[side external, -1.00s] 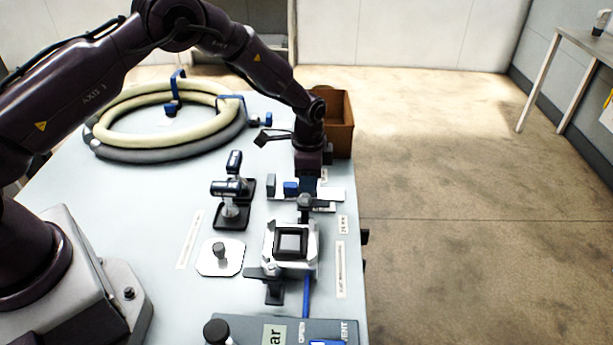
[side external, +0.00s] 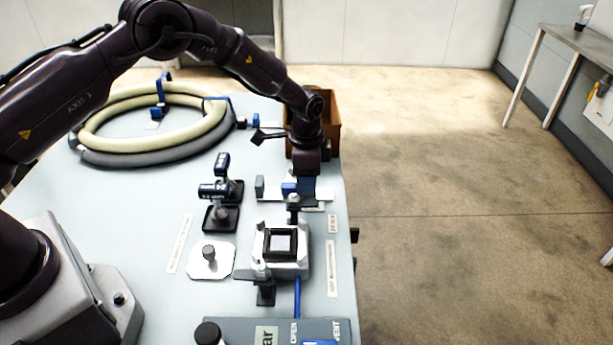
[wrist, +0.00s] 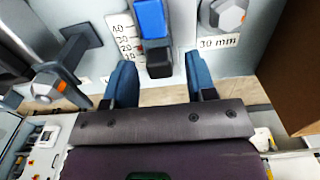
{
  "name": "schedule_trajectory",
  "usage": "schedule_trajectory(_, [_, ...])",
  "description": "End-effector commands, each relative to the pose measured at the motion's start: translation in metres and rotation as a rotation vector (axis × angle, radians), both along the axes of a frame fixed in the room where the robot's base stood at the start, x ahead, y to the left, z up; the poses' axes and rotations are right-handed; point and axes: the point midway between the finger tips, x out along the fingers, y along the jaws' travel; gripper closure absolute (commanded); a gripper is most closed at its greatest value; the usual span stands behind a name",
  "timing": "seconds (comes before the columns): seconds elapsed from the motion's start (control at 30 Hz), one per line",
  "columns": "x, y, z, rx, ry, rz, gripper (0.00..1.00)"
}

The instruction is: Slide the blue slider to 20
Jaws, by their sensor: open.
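The blue slider (wrist: 151,18) shows at the top of the wrist view, with a black block (wrist: 160,62) just below it. A white scale marked 10 to 40 (wrist: 124,32) runs along its left side. The black block's lower end is near the 10 and 20 marks, but the exact reading cannot be told. My gripper (wrist: 158,66) is open, with one blue finger on each side of the black block; contact cannot be told. In the side view my gripper (side external: 303,188) is low over the rail, just right of the blue slider (side external: 288,188).
A grey bolt head (wrist: 228,14) and a "30 mm" label (wrist: 218,43) lie right of the scale. A brown box (side external: 328,112) stands behind my gripper. A black-lidded device (side external: 280,245), dark-handled stand (side external: 222,200) and hose coil (side external: 150,140) occupy the table.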

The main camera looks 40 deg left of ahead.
Motion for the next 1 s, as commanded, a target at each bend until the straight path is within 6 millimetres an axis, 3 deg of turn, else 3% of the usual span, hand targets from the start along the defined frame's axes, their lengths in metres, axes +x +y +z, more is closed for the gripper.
schedule_trajectory(0.5, [0.001,0.000,0.103,0.000,-0.004,0.002,0.49])
schedule_trajectory(0.7, [0.000,0.000,0.121,0.000,-0.003,0.001,0.49])
schedule_trajectory(1.0, [0.000,0.000,0.123,0.000,-0.001,0.001,0.49])
